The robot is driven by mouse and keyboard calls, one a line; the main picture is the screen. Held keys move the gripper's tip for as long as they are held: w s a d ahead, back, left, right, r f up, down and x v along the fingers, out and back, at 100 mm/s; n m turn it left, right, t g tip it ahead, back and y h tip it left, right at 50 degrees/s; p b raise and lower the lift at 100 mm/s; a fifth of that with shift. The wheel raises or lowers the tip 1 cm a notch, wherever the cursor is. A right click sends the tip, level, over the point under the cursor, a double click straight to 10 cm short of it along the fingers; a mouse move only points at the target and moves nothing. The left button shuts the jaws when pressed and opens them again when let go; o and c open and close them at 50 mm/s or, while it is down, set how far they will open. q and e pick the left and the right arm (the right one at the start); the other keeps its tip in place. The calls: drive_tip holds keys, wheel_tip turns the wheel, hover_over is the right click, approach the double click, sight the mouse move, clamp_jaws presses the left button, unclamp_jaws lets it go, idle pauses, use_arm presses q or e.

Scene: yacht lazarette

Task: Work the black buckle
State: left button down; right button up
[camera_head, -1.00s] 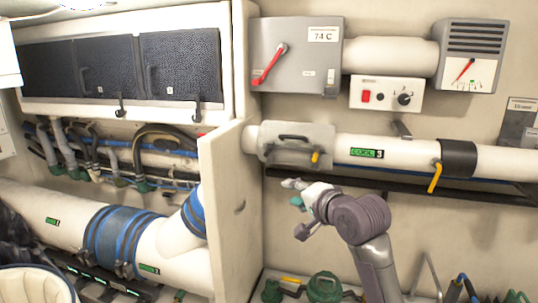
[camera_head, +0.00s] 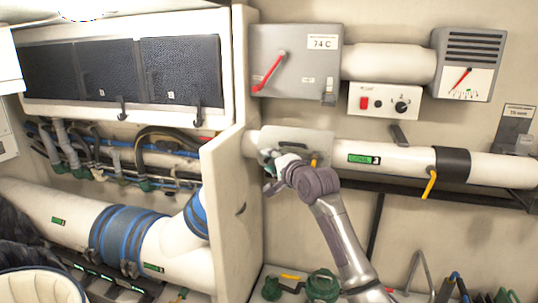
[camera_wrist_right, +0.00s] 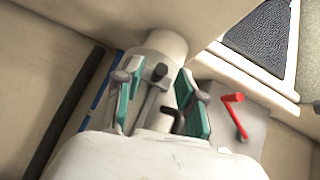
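A grey plate (camera_head: 318,138) sits on the upper white pipe, right of the cream partition. My right gripper (camera_head: 270,168) is in front of this plate and covers much of it. In the right wrist view, my right gripper (camera_wrist_right: 157,90) is open, with a teal-padded finger on each side. A dark grey bar (camera_wrist_right: 149,104) with a round end and a bent black handle (camera_wrist_right: 175,121) show between the fingers. I cannot tell which of these is the black buckle, or whether a finger touches either. My left gripper is not in view.
The cream partition (camera_head: 228,200) stands close left of my right gripper. A grey box (camera_head: 299,50) with a red lever and a white switch panel (camera_head: 385,101) are above. A black band (camera_head: 453,163) with a yellow lever circles the pipe to the right.

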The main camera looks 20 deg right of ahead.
drive_tip(key=shift+w+a+f, duration=0.1)
drive_tip(key=shift+w, duration=0.45)
clamp_jaws()
drive_tip(key=shift+s+f+t+b, duration=0.15)
drive_tip(key=shift+f+t+b, duration=0.2)
drive_tip(key=shift+b, duration=0.35)
drive_tip(key=shift+s+a+f+n+t+y+b, duration=0.2)
drive_tip(key=shift+f+n+t+y+b, duration=1.1)
drive_tip(key=shift+b, duration=2.2)
drive_tip(key=shift+s+a+f+n+t+y+b, duration=0.1)
drive_tip(key=shift+s+n+t+y+b, duration=0.3)
drive_tip(key=shift+n+b, duration=2.45)
drive_tip(key=shift+s+a+f+n+t+y+b, duration=0.15)
drive_tip(key=shift+f+n+t+y+b, duration=0.75)
drive_tip(key=shift+b, duration=3.3)
drive_tip(key=shift+w+r+t, duration=0.1)
drive_tip(key=shift+r+t, duration=0.1)
drive_tip(key=shift+t, duration=0.05)
